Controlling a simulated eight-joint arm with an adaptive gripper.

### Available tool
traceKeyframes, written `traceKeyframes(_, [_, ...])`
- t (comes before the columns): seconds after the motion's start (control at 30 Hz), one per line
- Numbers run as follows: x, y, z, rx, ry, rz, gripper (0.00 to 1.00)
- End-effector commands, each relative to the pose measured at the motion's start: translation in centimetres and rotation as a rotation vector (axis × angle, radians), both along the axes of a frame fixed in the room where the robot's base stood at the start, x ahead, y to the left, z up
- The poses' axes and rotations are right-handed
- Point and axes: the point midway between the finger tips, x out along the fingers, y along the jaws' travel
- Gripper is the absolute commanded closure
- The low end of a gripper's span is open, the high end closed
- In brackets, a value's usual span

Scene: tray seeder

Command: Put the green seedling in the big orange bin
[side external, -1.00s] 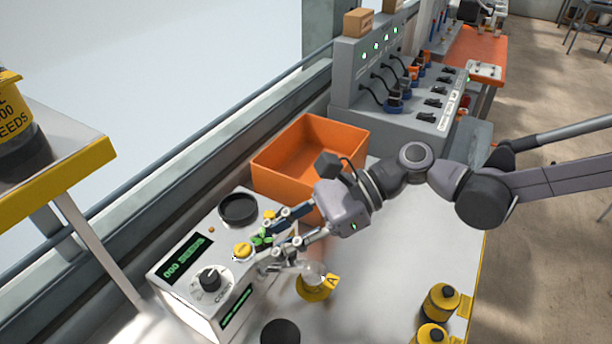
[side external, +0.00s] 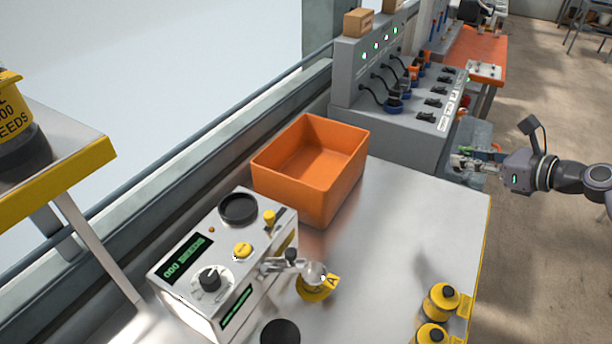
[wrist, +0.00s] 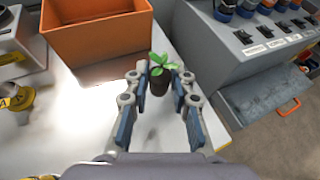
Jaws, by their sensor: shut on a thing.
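The green seedling (wrist: 162,62) has leaves above a dark soil plug. In the wrist view it sits between the fingertips of my gripper (wrist: 160,88), which is shut on it. In the side external view my gripper (side external: 465,160) is at the right, near the right end of the grey panel unit and well away from the bin; the seedling is hard to make out there. The big orange bin (side external: 335,190) stands on the table, open at the top, and the part of its inside that shows is empty. In the wrist view the bin (wrist: 95,40) is at the upper left.
A seeder box (side external: 215,265) with a dial and display stands left of the bin. A grey panel unit (side external: 400,145) with switches and cables is behind it. Yellow-and-black containers (side external: 440,300) stand at the front right. The table (side external: 400,230) right of the bin is clear.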

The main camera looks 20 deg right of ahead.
Motion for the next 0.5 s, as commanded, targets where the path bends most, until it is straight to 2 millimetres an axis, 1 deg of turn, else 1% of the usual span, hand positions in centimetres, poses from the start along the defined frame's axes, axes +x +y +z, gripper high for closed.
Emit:
traceKeyframes(0.03, [-0.2, -0.7, 0.0, 0.001, -0.002, -0.021, 0.97])
traceKeyframes(0.1, [-0.3, -1.2, 0.0, 0.001, -0.004, -0.037, 0.97])
traceKeyframes(0.2, [-0.4, -1.4, 0.0, 0.002, -0.004, -0.043, 0.97])
traceKeyframes(0.3, [-0.3, -1.1, 0.0, 0.002, -0.004, -0.036, 0.98])
traceKeyframes(0.37, [-0.1, -0.5, 0.0, 0.001, -0.002, -0.016, 0.98])
traceKeyframes(0.47, [0.5, 1.7, 0.0, 0.001, 0.006, 0.05, 0.97])
traceKeyframes(0.5, [0.8, 3.1, 0.1, 0.0, 0.009, 0.089, 0.97])
